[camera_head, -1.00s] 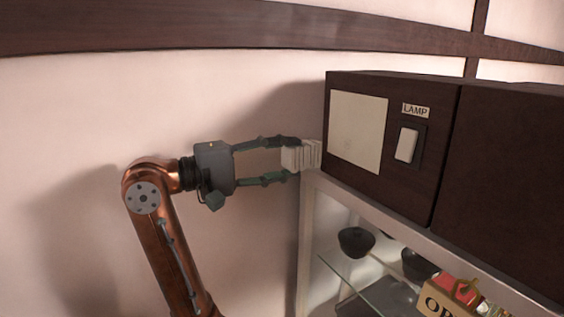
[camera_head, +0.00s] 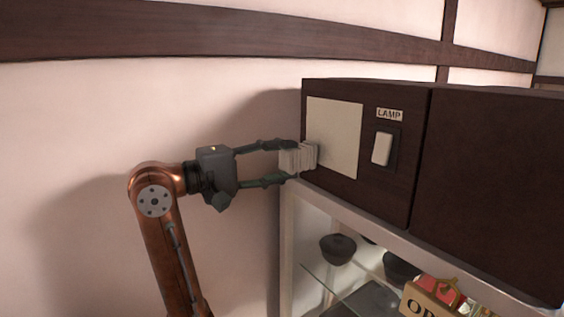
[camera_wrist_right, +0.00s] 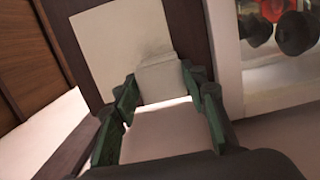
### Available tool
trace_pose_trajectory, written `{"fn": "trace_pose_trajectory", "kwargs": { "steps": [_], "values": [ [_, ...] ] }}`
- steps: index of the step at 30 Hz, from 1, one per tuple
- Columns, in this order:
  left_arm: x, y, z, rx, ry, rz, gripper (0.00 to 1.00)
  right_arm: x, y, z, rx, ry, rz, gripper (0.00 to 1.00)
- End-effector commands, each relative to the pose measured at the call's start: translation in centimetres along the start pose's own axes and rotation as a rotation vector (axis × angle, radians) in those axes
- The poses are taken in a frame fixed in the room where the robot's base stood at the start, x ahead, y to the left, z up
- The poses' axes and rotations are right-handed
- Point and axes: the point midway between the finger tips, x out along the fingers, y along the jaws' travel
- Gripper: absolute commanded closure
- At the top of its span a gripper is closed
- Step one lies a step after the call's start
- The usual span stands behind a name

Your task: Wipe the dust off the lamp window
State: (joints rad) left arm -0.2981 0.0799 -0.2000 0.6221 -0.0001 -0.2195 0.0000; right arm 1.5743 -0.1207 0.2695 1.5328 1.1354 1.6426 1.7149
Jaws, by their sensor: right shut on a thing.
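The lamp window (camera_head: 336,135) is a cream panel on the front of a dark wooden box, left of the LAMP label (camera_head: 389,115) and a white switch (camera_head: 381,148). It also shows in the right wrist view (camera_wrist_right: 100,45), with a faint grey smudge near the block. My right gripper (camera_head: 285,162) is shut on a pale ribbed block (camera_head: 307,157). The block overlaps the lower left edge of the window in the head view; whether it touches cannot be told for sure. In the wrist view the block (camera_wrist_right: 160,80) sits between the fingertips. My left gripper is out of view.
The dark box (camera_head: 480,180) stands on a glass display case (camera_head: 287,240) with dark bowls (camera_head: 338,249) inside. A sign (camera_head: 428,304) with red items is at the lower right. A plain pale wall (camera_head: 90,130) fills the left, with free room around my arm.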

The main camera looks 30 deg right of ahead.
Motion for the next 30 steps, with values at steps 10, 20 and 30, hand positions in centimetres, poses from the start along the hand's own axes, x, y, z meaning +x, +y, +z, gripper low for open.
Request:
{"fn": "trace_pose_trajectory", "kwargs": {
  "steps": [10, 20, 30],
  "values": [
    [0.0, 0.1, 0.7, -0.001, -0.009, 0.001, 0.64, 0.2, 0.0, 0.0, 0.000, -0.001, 0.000, 0.80],
    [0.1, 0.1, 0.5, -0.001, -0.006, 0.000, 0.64, 0.8, 0.0, -0.1, 0.000, 0.000, 0.001, 0.80],
    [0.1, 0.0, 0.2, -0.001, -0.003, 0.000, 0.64, 1.5, 0.0, -0.2, 0.000, -0.001, 0.000, 0.80]
  ]
}}
